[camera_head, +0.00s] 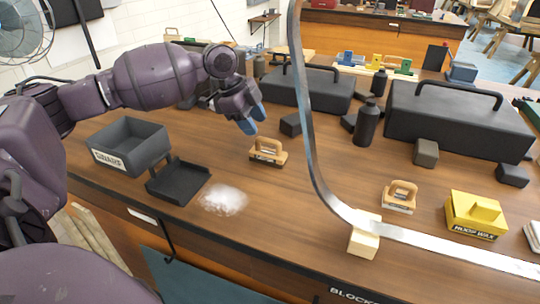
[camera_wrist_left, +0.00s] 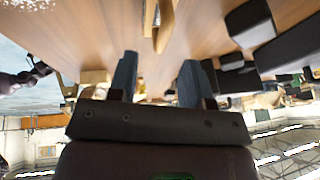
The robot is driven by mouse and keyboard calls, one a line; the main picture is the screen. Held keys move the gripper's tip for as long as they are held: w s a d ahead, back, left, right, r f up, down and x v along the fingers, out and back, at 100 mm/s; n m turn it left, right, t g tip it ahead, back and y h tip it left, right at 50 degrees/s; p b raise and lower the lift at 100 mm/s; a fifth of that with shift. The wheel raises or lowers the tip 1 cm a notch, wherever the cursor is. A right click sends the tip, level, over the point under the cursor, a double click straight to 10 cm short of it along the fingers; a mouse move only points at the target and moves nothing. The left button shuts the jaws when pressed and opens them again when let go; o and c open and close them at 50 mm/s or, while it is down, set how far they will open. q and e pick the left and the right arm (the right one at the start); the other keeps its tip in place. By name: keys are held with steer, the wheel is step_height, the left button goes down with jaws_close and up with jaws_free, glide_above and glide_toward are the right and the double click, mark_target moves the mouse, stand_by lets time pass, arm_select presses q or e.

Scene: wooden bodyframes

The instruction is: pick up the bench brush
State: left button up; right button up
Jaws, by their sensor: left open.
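A small tool with a light wooden handle (camera_head: 268,152), which looks like the bench brush, rests on the brown bench near the middle of the head view. A wooden piece, likely the same tool (camera_wrist_left: 160,22), shows at the top of the left wrist view, cut off by the edge. My left gripper (camera_head: 251,119) is open and empty, with blue fingertips just above and left of the tool, apart from it. The spread fingers also show in the left wrist view (camera_wrist_left: 157,75). A similar wooden-handled tool (camera_head: 399,205) sits farther right. My right gripper is not in view.
A dark dustpan (camera_head: 178,182) and a black box (camera_head: 128,146) stand at left, beside white powder (camera_head: 224,199). A tall curved metal strip (camera_head: 309,150) rises right of the tool. Toolboxes (camera_head: 455,122), a bottle (camera_head: 367,124) and a yellow box (camera_head: 475,216) stand around.

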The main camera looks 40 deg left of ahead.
mark_target(267, 141)
arm_select(q)
steer(key=shift+x, duration=0.75)
steer(key=shift+w+d+f, duration=0.15)
steer(key=shift+f, duration=0.3)
steer(key=shift+w+f+b, duration=0.1)
steer(key=shift+f+b, duration=0.1)
steer(key=shift+b, duration=0.1)
steer(key=b+x, duration=0.1)
steer(key=x, duration=0.2)
steer(key=shift+w+d+f, duration=0.1)
steer(key=shift+w+f, duration=0.1)
steer(key=shift+f, duration=0.05)
steer(key=shift+w+d+f, duration=0.2)
steer(key=shift+f, duration=0.2)
steer(key=shift+r, duration=0.1)
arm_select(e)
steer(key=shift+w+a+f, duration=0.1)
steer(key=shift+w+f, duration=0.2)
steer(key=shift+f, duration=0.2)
arm_select(q)
jaws_close()
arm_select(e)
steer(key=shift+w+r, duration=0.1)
